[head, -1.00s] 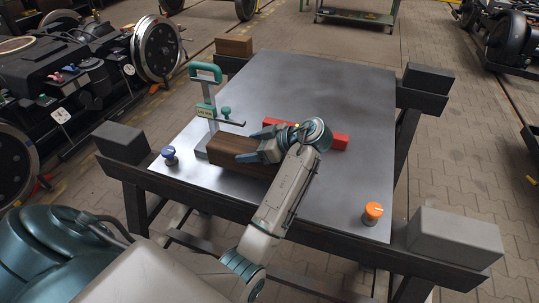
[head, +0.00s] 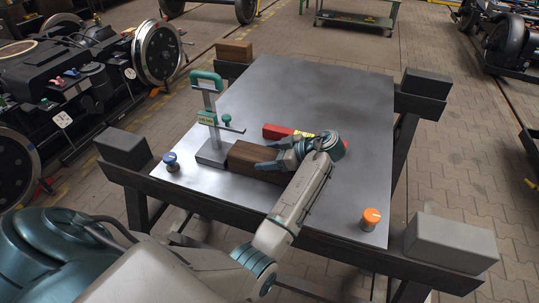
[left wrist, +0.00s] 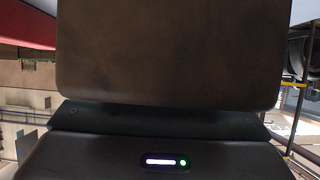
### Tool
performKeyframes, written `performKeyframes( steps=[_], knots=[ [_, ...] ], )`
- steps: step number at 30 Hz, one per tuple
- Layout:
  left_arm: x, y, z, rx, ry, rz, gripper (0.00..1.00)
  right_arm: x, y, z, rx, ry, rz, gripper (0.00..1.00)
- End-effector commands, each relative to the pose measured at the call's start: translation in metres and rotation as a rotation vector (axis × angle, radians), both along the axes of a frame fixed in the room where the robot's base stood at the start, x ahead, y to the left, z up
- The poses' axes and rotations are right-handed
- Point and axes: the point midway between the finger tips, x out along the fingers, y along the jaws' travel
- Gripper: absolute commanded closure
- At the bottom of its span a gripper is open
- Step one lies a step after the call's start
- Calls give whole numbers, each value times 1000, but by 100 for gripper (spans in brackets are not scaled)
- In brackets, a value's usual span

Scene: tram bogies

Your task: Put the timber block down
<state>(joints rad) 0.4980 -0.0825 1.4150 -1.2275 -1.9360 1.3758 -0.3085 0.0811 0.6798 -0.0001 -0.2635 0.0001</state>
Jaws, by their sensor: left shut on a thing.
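The timber block (head: 252,162) is a dark brown wooden block over the near part of the grey metal table top (head: 320,95), just right of the clamp-like stand. My left gripper (head: 272,157) is shut on it, coming from the right, with the fingers across its right part. I cannot tell whether its underside touches the table. In the left wrist view the block (left wrist: 170,50) fills the upper middle, close to the camera. My right gripper is not in view.
A grey stand with a green handle (head: 207,76) is left of the block. A red bar (head: 277,131) lies behind it. A blue knob (head: 171,161) and an orange knob (head: 371,217) stand near the front edge. The back of the table is clear.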

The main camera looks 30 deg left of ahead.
Motion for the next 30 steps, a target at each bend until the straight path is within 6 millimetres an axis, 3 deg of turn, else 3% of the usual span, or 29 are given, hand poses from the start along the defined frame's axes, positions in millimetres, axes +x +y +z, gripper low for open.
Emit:
performKeyframes(
  steps=[1, 4, 14, 20, 30],
  knots=[
    [0, 0, -1, -2, 2, 0, 24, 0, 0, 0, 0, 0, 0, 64],
    [0, 0, -1, -1, 2, 0, 6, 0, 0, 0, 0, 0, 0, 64],
    [0, -3, 0, -2, 1, 0, 6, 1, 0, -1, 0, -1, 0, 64],
    [6, -26, 11, -5, -1, -1, 6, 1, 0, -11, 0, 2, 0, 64],
    [17, -73, 38, -4, -1, -1, 6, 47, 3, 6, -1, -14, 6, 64]
  ],
)
